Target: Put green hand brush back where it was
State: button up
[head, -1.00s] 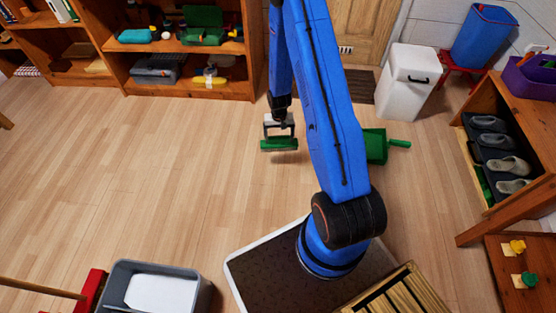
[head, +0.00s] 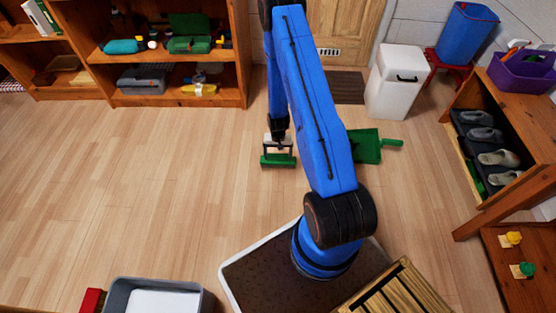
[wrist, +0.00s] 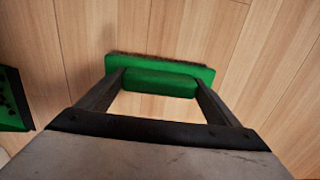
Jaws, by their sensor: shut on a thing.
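The green hand brush (head: 278,160) is in my gripper (head: 278,151), low over the wooden floor in the middle of the head view. In the wrist view the brush (wrist: 160,78) lies crosswise between the two fingers of my gripper (wrist: 158,90), with dark bristles along its far edge. The fingers are shut on it. I cannot tell whether the bristles touch the floor. A green dustpan (head: 366,146) lies on the floor to the right, partly hidden behind my blue arm. Part of it also shows at the left edge of the wrist view (wrist: 12,100).
A wooden shelf (head: 170,100) with boxes stands at the back left. A white bin (head: 398,82) and a blue bucket (head: 467,35) stand at the back right. A shoe rack (head: 520,185) is at the right, a grey tub (head: 205,300) at the front left. The left floor is clear.

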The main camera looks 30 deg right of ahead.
aim_at(278, 159)
jog(key=shift+f, duration=1.6)
jog(key=o, duration=1)
jog(key=shift+f, duration=0.15)
jog(key=shift+o, duration=0.2)
